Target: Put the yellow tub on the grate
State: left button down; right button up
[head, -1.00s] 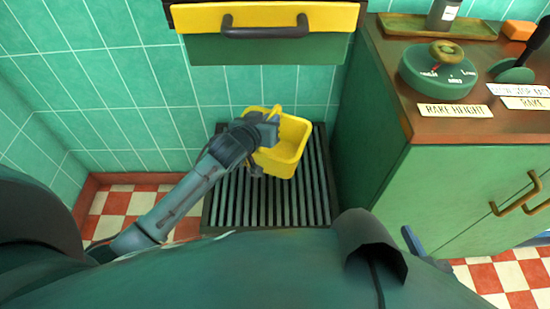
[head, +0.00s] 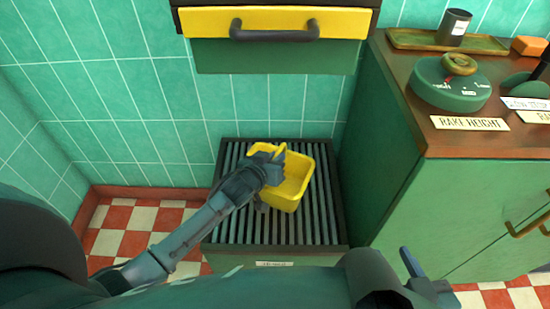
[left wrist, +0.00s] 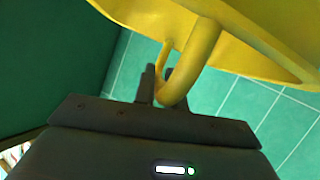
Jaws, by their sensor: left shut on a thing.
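The yellow tub (head: 292,190) is upright over the right half of the dark slatted grate (head: 229,228) in the head view. I cannot tell whether its base touches the slats. My left gripper (head: 272,171) is shut on the tub's handle at its left side. In the left wrist view the curved yellow handle (left wrist: 188,75) passes between the jaws (left wrist: 153,88), with the tub wall above. Part of my right gripper (head: 420,272) shows at the bottom right, mostly hidden behind my own body; its jaws are unclear.
A yellow-fronted drawer (head: 275,24) with a dark handle overhangs behind the grate. A green cabinet (head: 440,205) stands close on the right, with a dial (head: 452,82) labelled RAKE HEIGHT on top. The tiled wall is behind; checkered floor (head: 130,225) is free at left.

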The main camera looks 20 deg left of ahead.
pick_arm(q)
jog(key=c, duration=1.5)
grip_release()
jog(key=shift+o, duration=0.2)
